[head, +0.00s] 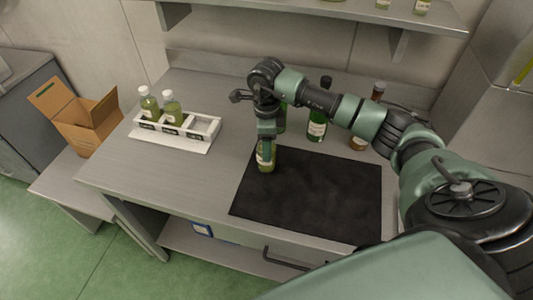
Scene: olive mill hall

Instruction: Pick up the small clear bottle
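A small clear bottle (266,162) with yellow-green contents and a pale label stands upright, or is held just above, the left back corner of the black mat (320,198). My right arm comes in from the right, and its gripper (266,142) points straight down over this bottle. The gripper hides the bottle's top. I cannot tell whether the fingers are closed on it or only around it. My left gripper is not in view.
A white rack (200,130) with two white-capped bottles stands on the left of the table. A dark green bottle (318,122) and a brown bottle (359,142) stand behind the mat, near my arm. An open cardboard box (85,128) sits at far left. A shelf (310,10) runs above.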

